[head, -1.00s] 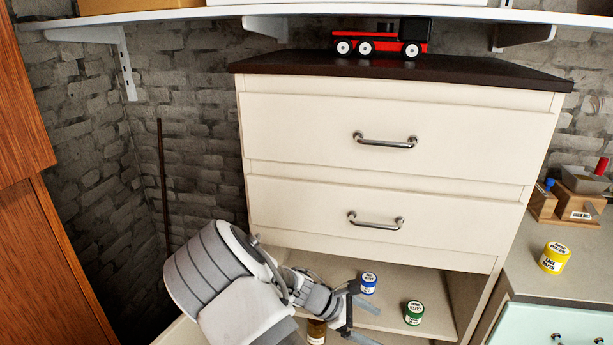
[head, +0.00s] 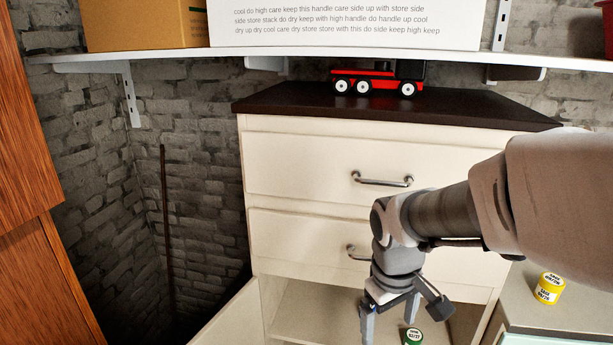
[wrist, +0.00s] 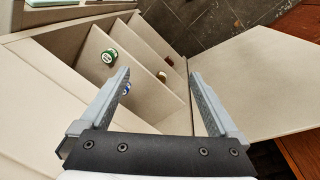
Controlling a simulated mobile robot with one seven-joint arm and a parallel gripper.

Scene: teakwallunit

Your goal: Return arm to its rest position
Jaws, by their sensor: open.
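My gripper (head: 390,318) is in front of the open lower part of the cream cabinet (head: 300,150), pointing down, with its fingers apart. In the wrist view my gripper (wrist: 160,95) is open with nothing between the fingertips, above the cabinet's shelves. My arm reaches in from the right and covers part of the drawer fronts. A green-labelled jar (head: 413,336) stands on the shelf beside the gripper; it also shows in the wrist view (wrist: 109,56). A blue jar (wrist: 126,88) is partly hidden by the left finger. A small brown jar (wrist: 161,76) is lower down.
A red toy truck (head: 377,78) stands on the cabinet's dark top. A white wall shelf (head: 180,58) with boxes hangs above. The cabinet's open door (wrist: 260,85) swings out. A yellow jar (head: 549,288) stands on the right counter. Wooden furniture (head: 30,200) borders the left.

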